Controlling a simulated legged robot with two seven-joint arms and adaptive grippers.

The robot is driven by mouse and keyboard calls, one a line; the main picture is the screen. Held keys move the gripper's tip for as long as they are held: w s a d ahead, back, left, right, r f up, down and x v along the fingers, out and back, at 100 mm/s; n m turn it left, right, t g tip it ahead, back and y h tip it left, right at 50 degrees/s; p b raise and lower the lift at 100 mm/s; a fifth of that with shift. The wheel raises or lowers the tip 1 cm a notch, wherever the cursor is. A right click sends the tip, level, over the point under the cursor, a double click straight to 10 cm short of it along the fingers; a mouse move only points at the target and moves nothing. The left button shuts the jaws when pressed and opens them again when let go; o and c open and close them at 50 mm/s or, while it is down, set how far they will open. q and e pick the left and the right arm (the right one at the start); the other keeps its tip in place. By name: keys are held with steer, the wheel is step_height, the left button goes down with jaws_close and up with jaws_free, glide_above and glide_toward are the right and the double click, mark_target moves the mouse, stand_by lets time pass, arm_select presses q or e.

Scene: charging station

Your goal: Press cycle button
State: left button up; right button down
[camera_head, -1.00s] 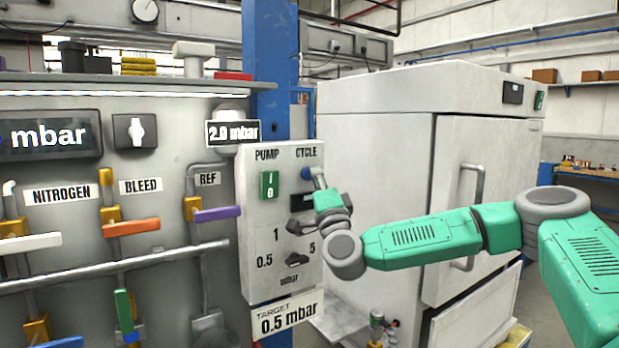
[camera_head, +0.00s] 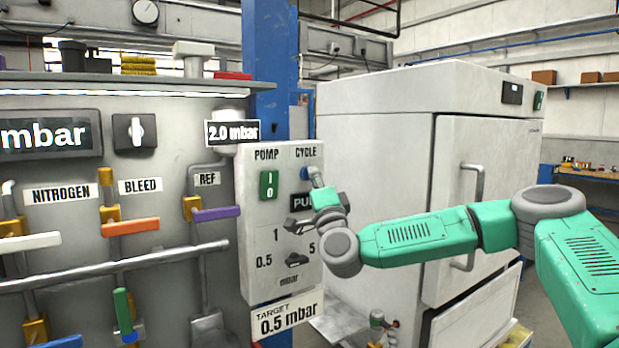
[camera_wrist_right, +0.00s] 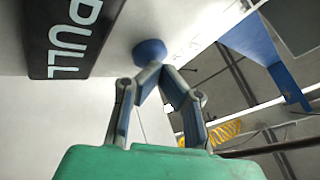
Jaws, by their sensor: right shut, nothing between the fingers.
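The cycle button is a blue round knob (camera_head: 304,173) just under the word CYCLE on the white control panel (camera_head: 250,220). In the right wrist view the blue button (camera_wrist_right: 150,50) is right at my fingertips. My right gripper (camera_head: 315,176) is shut and empty, its tips meeting in a point at the button. In the right wrist view my gripper (camera_wrist_right: 153,69) overlaps the button's lower edge; it looks to be touching or nearly so. My left gripper is not in view.
A green pump switch (camera_head: 269,185) is left of the button. A dark PULL label (camera_head: 301,200) lies below it, with a selector knob (camera_head: 297,260) lower down. Valve levers (camera_head: 131,227) fill the left panel. A white cabinet (camera_head: 375,150) stands behind my right arm.

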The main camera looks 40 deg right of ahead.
stand_by(0.4)
steer(key=shift+s+a, duration=0.15)
steer(key=shift+s, duration=0.75)
steer(key=shift+s+a, duration=0.15)
steer(key=shift+s, duration=1.1)
steer(key=shift+s+a, duration=0.15)
steer(key=shift+s, duration=1.05)
